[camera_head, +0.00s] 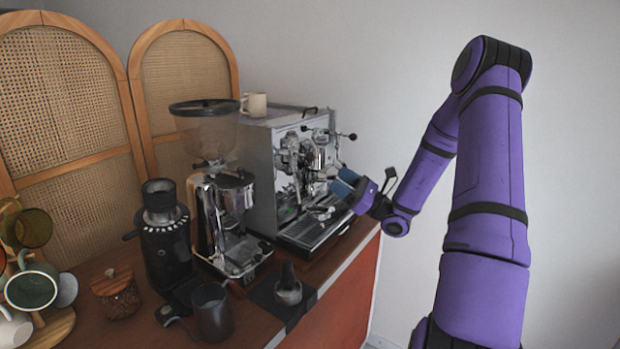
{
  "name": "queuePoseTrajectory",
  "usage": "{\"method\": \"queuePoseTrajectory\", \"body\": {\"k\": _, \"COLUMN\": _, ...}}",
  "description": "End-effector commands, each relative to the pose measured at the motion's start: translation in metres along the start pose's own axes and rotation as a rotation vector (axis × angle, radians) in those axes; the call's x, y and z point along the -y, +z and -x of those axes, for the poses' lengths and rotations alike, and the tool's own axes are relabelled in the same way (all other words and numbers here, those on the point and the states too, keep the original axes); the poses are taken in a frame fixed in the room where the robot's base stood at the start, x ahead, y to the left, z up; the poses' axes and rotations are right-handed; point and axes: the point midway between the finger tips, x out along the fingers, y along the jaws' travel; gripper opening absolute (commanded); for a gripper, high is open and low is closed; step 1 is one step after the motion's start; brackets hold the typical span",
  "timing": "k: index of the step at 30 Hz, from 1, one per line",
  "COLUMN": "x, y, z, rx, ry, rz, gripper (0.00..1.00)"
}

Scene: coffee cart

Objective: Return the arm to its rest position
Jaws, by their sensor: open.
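My purple arm rises on the right and bends down toward the espresso machine (262,170). My gripper (340,186), with blue fingers, is in front of the machine's right side, near its group head and above the right part of its drip tray (318,232). It is open. I cannot tell whether the fingers touch the machine. A dark handle-like shape shows just beside the gripper, and I cannot tell what it belongs to.
A grinder (222,195), a black grinder (164,235), a dark pitcher (212,312) and a tamper (288,288) stand on the counter (110,335). A cup (254,104) sits on the machine. Mugs hang at left. The space right of the counter is free.

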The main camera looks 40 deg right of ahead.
Motion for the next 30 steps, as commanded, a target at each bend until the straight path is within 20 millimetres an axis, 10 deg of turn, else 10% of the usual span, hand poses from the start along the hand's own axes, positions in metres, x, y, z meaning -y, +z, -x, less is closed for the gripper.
{"method": "queuePoseTrajectory", "body": {"k": 11, "x": -0.017, "y": 0.006, "z": -0.017, "rx": -0.029, "ry": 0.094, "rz": 0.006, "gripper": 0.54}}
{"method": "queuePoseTrajectory", "body": {"k": 21, "x": -0.129, "y": 0.039, "z": -0.078, "rx": -0.213, "ry": 0.646, "rz": 0.091, "gripper": 0.54}}
{"method": "queuePoseTrajectory", "body": {"k": 30, "x": -0.217, "y": 0.074, "z": -0.084, "rx": -0.375, "ry": 1.12, "rz": 0.272, "gripper": 0.54}}
